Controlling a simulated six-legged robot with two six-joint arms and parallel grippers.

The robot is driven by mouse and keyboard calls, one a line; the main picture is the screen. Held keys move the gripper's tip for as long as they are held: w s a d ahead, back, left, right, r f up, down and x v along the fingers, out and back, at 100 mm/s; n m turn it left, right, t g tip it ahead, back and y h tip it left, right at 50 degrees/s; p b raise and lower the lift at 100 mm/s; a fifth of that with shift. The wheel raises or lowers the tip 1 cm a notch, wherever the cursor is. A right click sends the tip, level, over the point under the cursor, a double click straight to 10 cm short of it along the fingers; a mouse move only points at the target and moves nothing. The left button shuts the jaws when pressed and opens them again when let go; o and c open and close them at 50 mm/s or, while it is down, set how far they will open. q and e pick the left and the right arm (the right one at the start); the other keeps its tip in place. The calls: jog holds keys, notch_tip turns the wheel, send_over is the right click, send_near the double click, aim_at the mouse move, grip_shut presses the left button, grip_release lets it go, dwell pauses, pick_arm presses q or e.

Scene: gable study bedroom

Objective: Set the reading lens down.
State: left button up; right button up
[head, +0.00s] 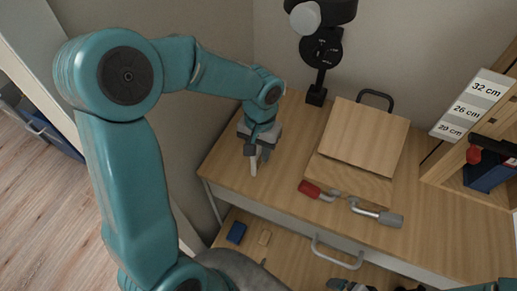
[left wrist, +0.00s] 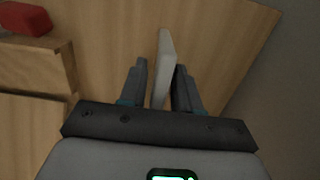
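My left gripper (head: 254,158) is over the left end of the wooden desk (head: 228,168), fingers pointing down. It is shut on a thin, pale, flat piece (head: 254,168), which I take to be the reading lens. In the left wrist view, the pale piece (left wrist: 164,58) stands edge-on between the two fingers (left wrist: 160,88) and reaches past their tips over bare wood. Whether its lower end touches the desk I cannot tell. Part of what seems to be my right gripper (head: 350,286) shows at the bottom edge; its fingers cannot be made out.
A wooden box with a sloping lid (head: 365,138) stands right of the left gripper. A black stand (head: 318,78) is behind. An open drawer below holds a blue block (head: 236,232) and a tan block (head: 264,238).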

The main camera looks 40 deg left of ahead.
pick_arm(q)
jog(key=shift+s+r, duration=0.1)
jog(key=shift+r, duration=0.4)
jog(key=r, duration=0.3)
jog(key=r+p, duration=0.1)
jog(key=r, duration=0.3)
jog(key=r+p, duration=0.1)
jog(key=r, duration=0.3)
jog(key=shift+w+r, duration=0.2)
jog(key=shift+w, duration=0.2)
jog(key=shift+s, duration=0.15)
